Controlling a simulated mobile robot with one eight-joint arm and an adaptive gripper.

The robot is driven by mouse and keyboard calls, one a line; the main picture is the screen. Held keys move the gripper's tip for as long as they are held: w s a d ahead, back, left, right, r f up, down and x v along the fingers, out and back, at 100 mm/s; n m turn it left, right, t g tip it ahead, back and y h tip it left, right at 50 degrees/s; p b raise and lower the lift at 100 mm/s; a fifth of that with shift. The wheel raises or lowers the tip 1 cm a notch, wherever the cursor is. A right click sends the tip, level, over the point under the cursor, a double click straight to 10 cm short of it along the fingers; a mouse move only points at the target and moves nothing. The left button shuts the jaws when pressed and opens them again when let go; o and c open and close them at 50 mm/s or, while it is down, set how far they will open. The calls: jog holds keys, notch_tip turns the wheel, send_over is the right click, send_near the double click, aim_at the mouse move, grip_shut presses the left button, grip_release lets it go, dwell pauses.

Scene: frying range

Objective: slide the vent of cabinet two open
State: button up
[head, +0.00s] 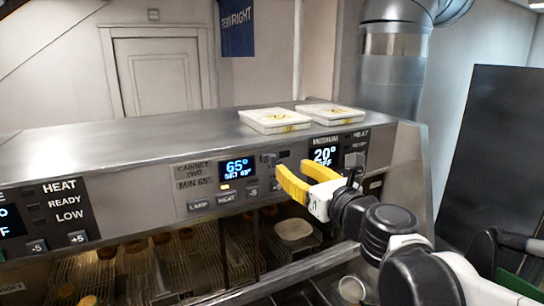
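The label reading cabinet two (194,174) is on the steel front panel, beside a blue display (238,170) showing 65°. A small grey knob (270,159) sits right of that display; it may be the vent slide, but its marking is too small to read. My gripper (294,168) has yellow fingers, spread apart with a gap between them. It is in front of the panel, just right of the grey knob, and nothing shows between the fingers. I cannot tell whether it touches the panel. The fingers hide part of the panel between the two right displays.
Two white boxes (276,120) (331,114) lie on the steel top (130,145). A second grey knob (354,160) is beside the 20° display (324,155). Below are glass-fronted shelves with food. A dark panel (497,150) stands at right.

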aim_at(274, 156)
jog(key=p+x, duration=0.1)
jog(key=x, duration=0.8)
jog(key=shift+w+a, duration=0.1)
jog(key=shift+a, duration=0.05)
grip_shut()
